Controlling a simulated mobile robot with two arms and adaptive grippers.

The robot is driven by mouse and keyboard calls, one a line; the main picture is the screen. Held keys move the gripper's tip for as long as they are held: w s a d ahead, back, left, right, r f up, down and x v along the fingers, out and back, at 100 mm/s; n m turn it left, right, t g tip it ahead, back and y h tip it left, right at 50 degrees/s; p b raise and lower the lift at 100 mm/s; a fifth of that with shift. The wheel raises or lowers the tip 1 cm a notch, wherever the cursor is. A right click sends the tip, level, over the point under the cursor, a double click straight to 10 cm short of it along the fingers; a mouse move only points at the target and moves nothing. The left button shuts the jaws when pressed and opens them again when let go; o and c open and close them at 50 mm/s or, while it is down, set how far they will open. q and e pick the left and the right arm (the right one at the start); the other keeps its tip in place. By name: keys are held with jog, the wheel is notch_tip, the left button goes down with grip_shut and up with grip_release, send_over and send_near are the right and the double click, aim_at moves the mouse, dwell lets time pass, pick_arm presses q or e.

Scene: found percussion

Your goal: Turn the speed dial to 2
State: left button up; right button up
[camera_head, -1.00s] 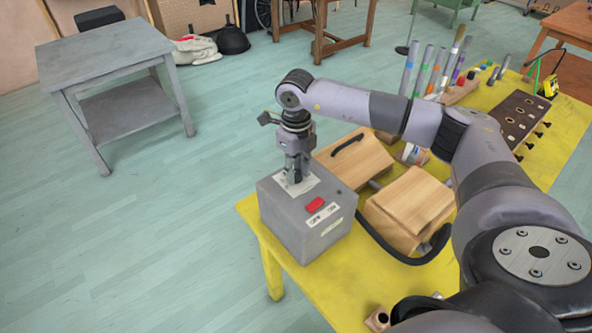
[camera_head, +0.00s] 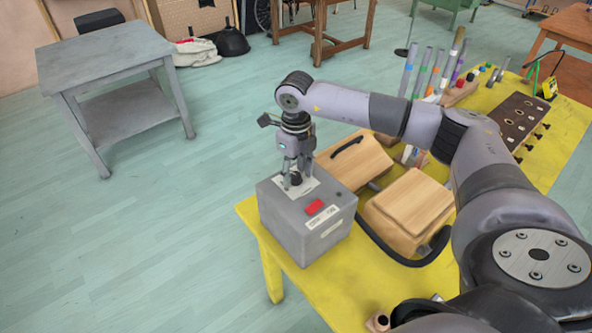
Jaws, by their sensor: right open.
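The grey control box (camera_head: 285,222) stands at the near left corner of the yellow table. A small black dial (camera_head: 296,179) sits on a white label (camera_head: 312,187) on top of the box. A red switch (camera_head: 314,207) and white label strips show near the box's front edge. My right gripper (camera_head: 294,181) points down over the dial, its fingers open on either side of it. Whether a finger touches the dial, and where the dial points, I cannot tell. My left gripper is not in view.
Wooden blocks (camera_head: 412,205) stand right of the box, with a black cable (camera_head: 385,252) curving around them. Upright tubes (camera_head: 420,75) and a dark panel with holes (camera_head: 520,120) are farther along the yellow table (camera_head: 330,292). A grey side table (camera_head: 105,55) stands on open floor at left.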

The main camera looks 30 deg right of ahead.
aim_at(296, 175)
notch_tip(296, 175, up, 12)
dwell(0.4)
jog(key=shift+f, duration=0.1)
dwell(0.4)
